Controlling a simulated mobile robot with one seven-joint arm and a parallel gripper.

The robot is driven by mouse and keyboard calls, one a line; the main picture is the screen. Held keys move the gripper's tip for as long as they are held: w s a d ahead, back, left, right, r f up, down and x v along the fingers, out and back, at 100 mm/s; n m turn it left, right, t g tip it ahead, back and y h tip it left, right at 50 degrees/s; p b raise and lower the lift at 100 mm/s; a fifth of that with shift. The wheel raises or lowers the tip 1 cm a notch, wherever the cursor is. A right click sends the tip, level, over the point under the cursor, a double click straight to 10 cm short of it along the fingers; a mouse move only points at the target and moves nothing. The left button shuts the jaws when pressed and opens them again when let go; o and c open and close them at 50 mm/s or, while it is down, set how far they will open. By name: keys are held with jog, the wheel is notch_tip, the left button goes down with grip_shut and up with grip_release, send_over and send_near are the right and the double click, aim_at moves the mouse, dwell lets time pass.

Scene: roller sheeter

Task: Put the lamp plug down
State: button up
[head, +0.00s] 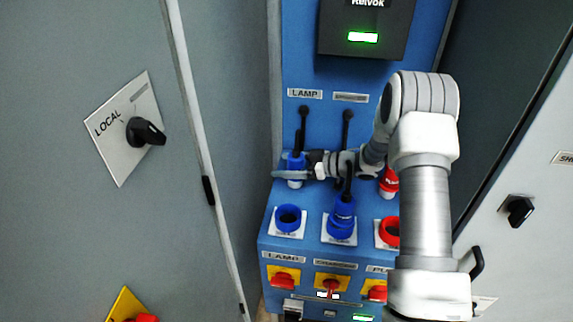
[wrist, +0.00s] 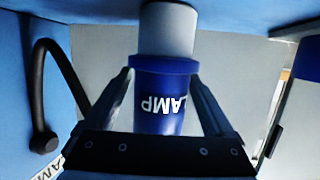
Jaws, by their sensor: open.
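The lamp plug (head: 296,162) is blue with a pale lower end. It is upright under the LAMP label on the blue panel, below a black cable. My gripper (head: 291,174) reaches in from the right at the plug's height. In the wrist view the plug (wrist: 165,112) reads LAMP and sits between the two fingers of my gripper (wrist: 165,92). The fingers are open, one on each side of the plug. Whether a finger touches it, and what holds it up, I cannot tell. The blue lamp socket (head: 288,218) below is empty.
A blue plug (head: 342,212) sits in the middle socket, its cable rising near my gripper. A red plug (head: 389,181) hangs at right above a red socket (head: 387,233). Switches (head: 283,279) line the panel's lower front. A grey cabinet door (head: 95,200) stands at left.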

jog(key=shift+r, duration=0.25)
jog(key=v, duration=1.2)
